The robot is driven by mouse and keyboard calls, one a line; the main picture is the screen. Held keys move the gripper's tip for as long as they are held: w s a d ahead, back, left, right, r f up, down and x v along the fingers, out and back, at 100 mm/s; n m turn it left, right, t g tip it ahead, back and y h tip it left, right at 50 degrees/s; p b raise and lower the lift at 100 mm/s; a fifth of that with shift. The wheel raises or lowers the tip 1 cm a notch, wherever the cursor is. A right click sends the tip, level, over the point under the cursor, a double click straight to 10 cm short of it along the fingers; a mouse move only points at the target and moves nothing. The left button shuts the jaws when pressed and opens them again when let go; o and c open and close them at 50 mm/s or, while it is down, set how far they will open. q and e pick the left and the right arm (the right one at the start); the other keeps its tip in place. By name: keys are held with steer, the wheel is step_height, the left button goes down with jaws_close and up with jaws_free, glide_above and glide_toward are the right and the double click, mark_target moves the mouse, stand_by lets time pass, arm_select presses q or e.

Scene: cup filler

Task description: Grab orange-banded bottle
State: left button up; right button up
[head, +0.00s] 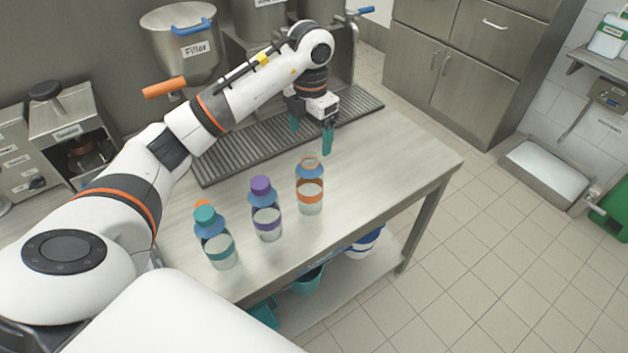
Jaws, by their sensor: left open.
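The orange-banded bottle (310,198) stands upright on the steel table, rightmost of three bottles. It has a blue shoulder, an orange band and an orange rim at its top, which looks uncapped. My left gripper (311,137) is open and empty above the table, behind the orange-banded bottle and apart from it. Its two teal fingers point down near the drain grate. A purple-capped bottle (267,222) with a purple band stands left of the orange-banded one. A teal-capped bottle (217,250) with a teal band stands further left. My right gripper is not in view.
A slotted drain grate (235,152) runs along the table's back under the filler tank (184,50). A coffee machine (70,135) stands at the left. The table (400,160) is clear to the right. Blue and teal containers sit on the shelf below.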

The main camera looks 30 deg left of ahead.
mark_target(310, 156)
arm_select(q)
steer(key=f, duration=0.1)
steer(key=f+p, duration=0.1)
steer(key=f, duration=0.1)
steer(key=shift+s+f, duration=0.2)
steer(key=shift+f, duration=0.05)
steer(key=shift+w+f, duration=0.2)
steer(key=shift+f, duration=0.1)
steer(key=shift+s+d+f+p, duration=0.1)
steer(key=shift+s+f+p, duration=0.05)
steer(key=shift+f+p, duration=0.8)
step_height(310, 156, down, 2)
steer(key=shift+s+f+p, duration=0.1)
steer(key=shift+s+p, duration=0.05)
steer(key=shift+p, duration=0.3)
steer(key=shift+f, duration=0.55)
steer(key=c, duration=1.2)
steer(key=shift+c, duration=0.5)
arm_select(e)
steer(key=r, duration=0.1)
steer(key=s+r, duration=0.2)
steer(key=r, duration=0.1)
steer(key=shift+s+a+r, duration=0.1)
arm_select(q)
steer(key=shift+r, duration=0.1)
